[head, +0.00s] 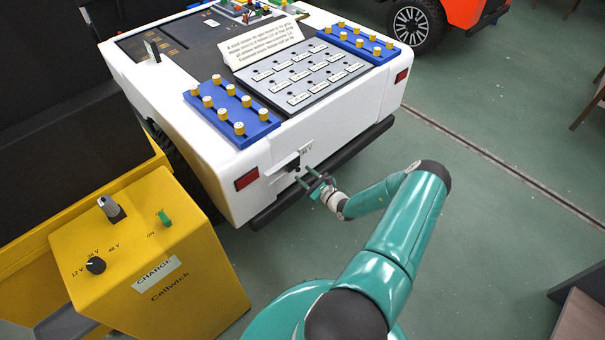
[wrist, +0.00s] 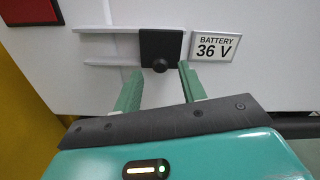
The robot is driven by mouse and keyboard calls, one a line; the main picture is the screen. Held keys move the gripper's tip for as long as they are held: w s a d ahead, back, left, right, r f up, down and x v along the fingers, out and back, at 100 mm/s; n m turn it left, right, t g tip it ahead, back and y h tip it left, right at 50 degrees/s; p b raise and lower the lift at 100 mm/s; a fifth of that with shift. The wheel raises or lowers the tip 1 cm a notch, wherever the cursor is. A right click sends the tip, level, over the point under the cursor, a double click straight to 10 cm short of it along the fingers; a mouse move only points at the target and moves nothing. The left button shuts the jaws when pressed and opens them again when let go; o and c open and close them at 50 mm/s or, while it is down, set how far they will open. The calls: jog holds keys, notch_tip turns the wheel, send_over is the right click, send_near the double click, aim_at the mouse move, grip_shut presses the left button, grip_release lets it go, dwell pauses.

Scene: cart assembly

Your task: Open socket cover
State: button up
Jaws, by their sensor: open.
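The socket cover (wrist: 160,45) is a small black square flap with a round black knob at its lower middle. It sits on the white end of the cart, and in the head view the dark cover (head: 293,166) shows just beyond my fingers. It looks closed, and the socket behind it is hidden. My gripper (wrist: 157,82) is open, its two green fingers pointing at the cover, one on each side of the knob. In the head view my gripper (head: 308,183) is close to the cart's end. I cannot tell whether the fingers touch anything.
A "BATTERY 36 V" label (wrist: 216,47) is right of the cover. White ledges (wrist: 103,46) project on its left, below a red light (wrist: 30,12). A black bumper (head: 325,172) runs along the cart's bottom. A yellow charger (head: 145,265) stands left.

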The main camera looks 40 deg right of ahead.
jog(key=shift+w, duration=1)
grip_shut()
jog(key=a, duration=0.7)
jog(key=shift+s, duration=0.1)
grip_release()
jog(key=s, duration=1.3)
jog(key=shift+s+d, duration=0.15)
jog(key=shift+s, duration=0.25)
